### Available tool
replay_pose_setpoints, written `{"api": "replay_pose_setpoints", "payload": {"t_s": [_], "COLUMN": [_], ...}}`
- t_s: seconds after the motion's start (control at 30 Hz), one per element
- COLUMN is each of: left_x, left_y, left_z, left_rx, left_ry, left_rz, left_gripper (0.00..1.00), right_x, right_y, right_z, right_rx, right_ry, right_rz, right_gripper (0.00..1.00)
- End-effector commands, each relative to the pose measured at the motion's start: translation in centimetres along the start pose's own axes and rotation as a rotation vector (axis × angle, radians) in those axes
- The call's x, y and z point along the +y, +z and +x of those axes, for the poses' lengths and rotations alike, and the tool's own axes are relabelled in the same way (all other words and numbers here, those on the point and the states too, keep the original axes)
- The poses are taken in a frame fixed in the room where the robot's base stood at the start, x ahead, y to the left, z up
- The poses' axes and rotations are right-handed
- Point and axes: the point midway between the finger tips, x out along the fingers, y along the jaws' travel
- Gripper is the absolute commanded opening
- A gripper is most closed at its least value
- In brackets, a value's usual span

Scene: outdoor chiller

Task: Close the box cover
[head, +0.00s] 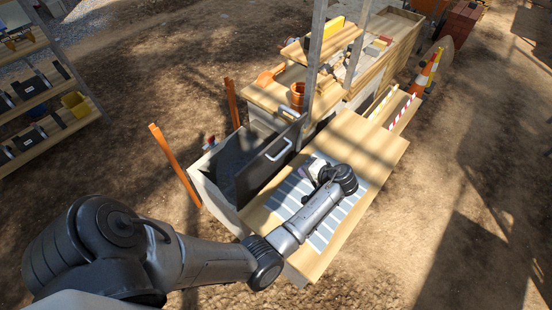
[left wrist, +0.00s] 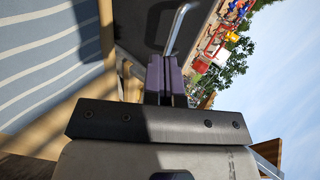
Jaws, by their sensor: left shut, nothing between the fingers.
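The box (head: 213,199) stands left of the wooden table in the head view, with pale outer walls and a dark interior showing. Its dark cover (head: 262,170) is raised and tilted along the table side, with a metal handle (head: 279,150) on its face. My left gripper (head: 306,168) is over the striped mat, to the right of the cover. In the left wrist view its purple fingers (left wrist: 166,80) are together and empty. The cover (left wrist: 146,22) and its bent handle (left wrist: 178,28) show just beyond the fingertips; contact cannot be told. My right gripper is out of view.
The wooden table (head: 371,150) carries the striped mat (head: 283,199). Metal posts (head: 316,50) rise behind the cover. Orange stakes (head: 174,164) stand left of the box. A bench with an orange pot (head: 298,93) is behind. Bare ground lies to the right.

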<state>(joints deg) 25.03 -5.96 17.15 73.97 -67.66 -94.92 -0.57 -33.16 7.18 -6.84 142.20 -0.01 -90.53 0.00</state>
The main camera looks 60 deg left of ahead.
Motion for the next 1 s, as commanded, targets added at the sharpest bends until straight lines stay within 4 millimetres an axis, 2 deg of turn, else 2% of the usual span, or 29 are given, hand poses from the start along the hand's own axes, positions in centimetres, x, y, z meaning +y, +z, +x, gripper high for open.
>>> {"api": "replay_pose_setpoints", "payload": {"t_s": [0.13,0.37,0.47,0.9,1.0], "left_x": [-0.7,-2.1,-2.5,-4.1,-5.2], "left_y": [0.6,0.9,1.0,1.3,1.3], "left_z": [0.5,1.1,2.4,10.1,11.1], "left_rx": [-0.034,-0.049,-0.053,-0.051,-0.050], "left_ry": [-0.146,-0.219,-0.218,-0.216,-0.215], "left_rz": [0.042,0.037,0.038,0.037,0.035], "left_gripper": [0.00,0.00,0.00,0.00,0.00], "right_x": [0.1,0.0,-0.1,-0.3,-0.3], "right_y": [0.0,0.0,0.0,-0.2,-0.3], "right_z": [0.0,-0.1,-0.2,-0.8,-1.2], "right_rx": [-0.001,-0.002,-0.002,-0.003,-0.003], "right_ry": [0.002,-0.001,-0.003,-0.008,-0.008], "right_rz": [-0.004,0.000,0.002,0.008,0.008], "right_gripper": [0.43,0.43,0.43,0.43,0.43]}}
